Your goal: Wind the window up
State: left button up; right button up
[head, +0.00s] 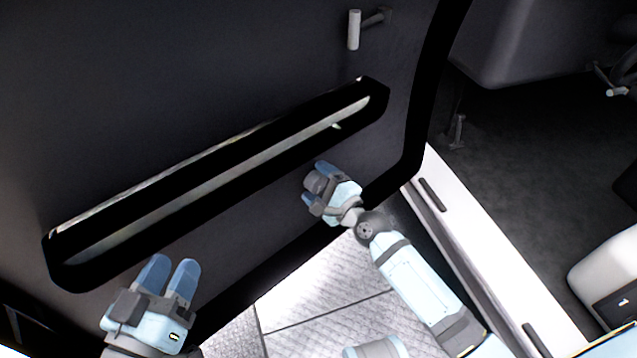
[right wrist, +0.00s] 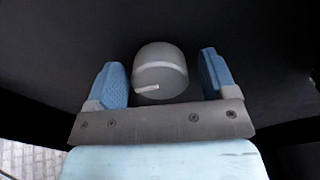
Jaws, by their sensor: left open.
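The dark door panel (head: 130,80) fills the left of the head view. A light grey crank handle (head: 353,30) stands out from it at the top, with a short dark arm to its right. The window glass is not clearly visible. My right gripper (head: 313,183) is by the panel, well below the crank in the picture. Its blue fingers are open in the right wrist view (right wrist: 164,80). A grey round knob-like thing (right wrist: 160,70) shows between them, with gaps on both sides; I cannot tell whether it is the crank. My left gripper (head: 168,276) is open and empty at lower left.
A long black door pocket (head: 70,275) runs diagonally across the panel, between the crank and both grippers in the picture. The white door sill (head: 470,225) and dark cab floor (head: 530,140) lie to the right. A pale seat corner (head: 605,270) is at far right.

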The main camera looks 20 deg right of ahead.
jog(key=c, duration=0.9)
